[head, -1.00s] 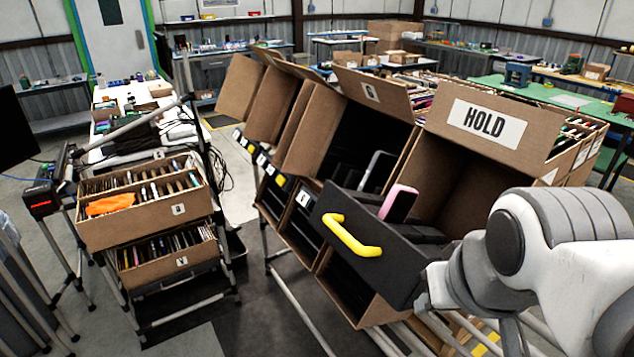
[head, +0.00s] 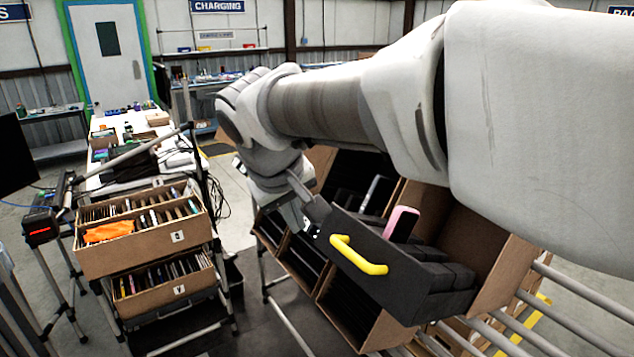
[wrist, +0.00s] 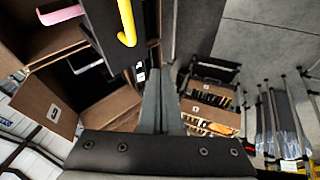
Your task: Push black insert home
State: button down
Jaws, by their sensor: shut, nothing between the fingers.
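The black insert (head: 385,268) has a yellow handle (head: 358,257) on its front face and sticks out of a tilted brown carton (head: 506,258). A pink phone-like item (head: 401,223) and a silver-edged one (head: 371,192) stand up behind the front face. My gripper (head: 313,231) is shut and empty at the left end of the insert's front; I cannot tell whether it touches. The wrist view shows the shut fingers (wrist: 155,68) beside the insert's dark face (wrist: 103,25) and yellow handle (wrist: 127,22). My arm hides the upper cartons and part of the insert's carton.
Tilted cartons (head: 349,316) stand beside and below the insert on a rack with metal rails (head: 540,300). At left, a stand holds two cartons of flat items (head: 140,235), with an orange cloth (head: 107,232). Floor shows between stand and rack.

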send_near(326, 253)
notch_tip(326, 253, down, 3)
jog(key=a, duration=0.3)
jog(key=w+d+f+p, duration=0.1)
jog(key=w+d+f, duration=0.1)
jog(key=shift+w+d+p, duration=0.2)
jog(key=shift+d+p, duration=0.1)
jog(key=shift+p, duration=0.1)
jog(key=shift+w+d+f, duration=0.2)
jog(key=shift+d+f, duration=0.1)
jog(key=shift+w+d+f, duration=0.2)
jog(key=shift+d+f, duration=0.05)
jog(key=shift+d, duration=0.1)
jog(key=w+d+f+b, duration=0.1)
jog(key=w+d+f, duration=0.1)
jog(key=w+d, duration=0.1)
jog(key=w+d+f+b, duration=0.1)
jog(key=w+d+f, duration=0.2)
jog(key=d, duration=0.3)
jog(key=w+d+f, duration=0.3)
jog(key=d, duration=0.1)
jog(key=shift+w+d+f+b, duration=0.1)
jog(key=shift+d+f+b, duration=0.15)
jog(key=shift+b, duration=0.15)
jog(key=shift+a, duration=0.1)
